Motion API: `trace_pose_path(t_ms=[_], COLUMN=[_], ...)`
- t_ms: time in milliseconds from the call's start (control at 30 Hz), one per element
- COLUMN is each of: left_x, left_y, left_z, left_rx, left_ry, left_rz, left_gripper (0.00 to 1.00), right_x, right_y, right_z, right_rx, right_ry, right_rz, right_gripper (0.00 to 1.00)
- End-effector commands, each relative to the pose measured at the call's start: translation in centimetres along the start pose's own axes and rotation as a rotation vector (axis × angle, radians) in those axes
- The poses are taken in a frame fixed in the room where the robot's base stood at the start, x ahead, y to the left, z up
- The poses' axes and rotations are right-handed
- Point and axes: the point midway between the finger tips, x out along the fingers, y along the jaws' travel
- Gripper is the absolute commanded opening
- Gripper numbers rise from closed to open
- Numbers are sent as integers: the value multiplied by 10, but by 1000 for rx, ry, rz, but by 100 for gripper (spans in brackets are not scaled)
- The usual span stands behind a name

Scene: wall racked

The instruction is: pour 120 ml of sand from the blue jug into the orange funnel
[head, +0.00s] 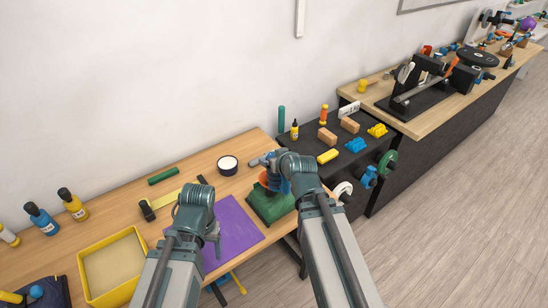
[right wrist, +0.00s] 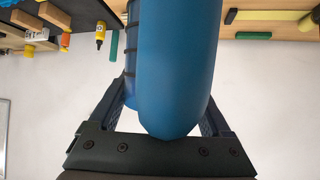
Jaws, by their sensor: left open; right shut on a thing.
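The blue jug (right wrist: 180,70) fills the middle of the right wrist view, between the fingers of my right gripper (right wrist: 165,105). In the head view, a small part of the jug (head: 278,184) shows below my right wrist. The orange funnel (head: 264,181) is mostly hidden behind the jug and arm, above a green block-like stand (head: 270,206). The jug is close to the funnel; I cannot tell whether they touch. Its spout, any sand and the fill level are hidden. My left gripper (head: 215,244) is open and empty above the purple mat (head: 238,226).
A dark round tub with white contents (head: 228,165) stands behind the mat. A yellow-rimmed tray (head: 84,273) and several bottles (head: 74,205) are at left. A dark shelf (head: 335,178) with blocks adjoins the right table end. Bare wood (head: 130,201) shows at back left.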

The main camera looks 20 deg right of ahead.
Motion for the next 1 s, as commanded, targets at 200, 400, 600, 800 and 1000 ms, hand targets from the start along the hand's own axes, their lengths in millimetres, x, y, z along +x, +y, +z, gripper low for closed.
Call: trace_pose_path(t_ms=[200, 400, 600, 800, 1000], left_x=[2, 6, 10, 13, 13], left_y=[0, 0, 1, 1, 1], left_z=[0, -1, -1, -1, -1], left_rx=[0, 1, 2, 3, 3], left_ry=[0, 0, 0, 0, 0], left_rz=[0, 0, 0, -1, -1], left_gripper=[71, 71, 71, 71, 71], right_x=[13, 27, 41, 46, 45], right_y=[0, 0, 0, 0, 0], right_z=[14, 33, 51, 64, 64], right_rx=[-1, 0, 0, 0, 0], right_ry=[-100, -226, -364, -456, -454], right_rz=[0, -1, 0, 0, 0], right_gripper=[14, 14, 14, 14, 14])
